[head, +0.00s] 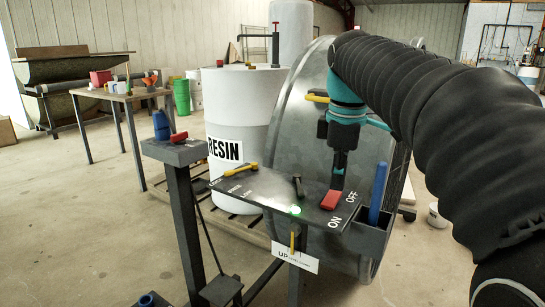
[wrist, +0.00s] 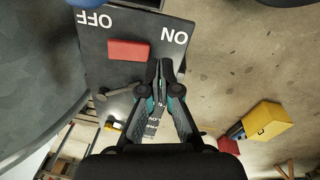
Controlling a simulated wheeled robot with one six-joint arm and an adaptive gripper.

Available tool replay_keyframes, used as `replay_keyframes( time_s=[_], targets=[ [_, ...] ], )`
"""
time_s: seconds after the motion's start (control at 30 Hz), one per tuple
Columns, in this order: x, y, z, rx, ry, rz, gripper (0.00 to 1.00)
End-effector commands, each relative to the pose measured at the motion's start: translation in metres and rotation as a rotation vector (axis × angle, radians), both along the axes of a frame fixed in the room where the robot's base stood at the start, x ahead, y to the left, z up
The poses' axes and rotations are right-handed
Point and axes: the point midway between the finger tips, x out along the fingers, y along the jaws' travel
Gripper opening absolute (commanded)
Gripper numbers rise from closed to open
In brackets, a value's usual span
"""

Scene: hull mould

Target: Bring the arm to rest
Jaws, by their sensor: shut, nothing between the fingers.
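My arm, in a black ribbed sleeve, reaches in from the right in the head view. My gripper (head: 338,180) points down over the right end of a dark control panel (head: 262,190). Its fingers are shut and empty. A red switch (head: 331,200) lies just below the fingertips, between the ON and OFF labels. In the wrist view my gripper (wrist: 164,64) is shut beside the red switch (wrist: 128,50), apart from it in the picture; whether they touch is hard to tell. A green lamp (head: 295,210) glows on the panel.
A yellow-handled lever (head: 240,170) and a black lever (head: 298,187) stand on the panel. A blue handle (head: 378,190) sits in a holder at its right end. The large grey round mould (head: 285,130) and white RESIN drum (head: 235,110) stand close behind.

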Motion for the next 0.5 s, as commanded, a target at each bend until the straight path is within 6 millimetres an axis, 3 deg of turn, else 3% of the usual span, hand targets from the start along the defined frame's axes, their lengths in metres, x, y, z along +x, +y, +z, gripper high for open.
replay_keyframes(
  time_s=[0.03, 0.27, 0.5],
  targets=[
    [-0.016, 0.0, -0.006, 0.008, -0.025, -0.072, 0.0],
    [-0.073, 0.0, -0.047, 0.072, -0.145, -0.42, 0.0],
    [-0.132, 0.0, -0.107, 0.183, -0.256, -0.774, 0.0]
  ],
)
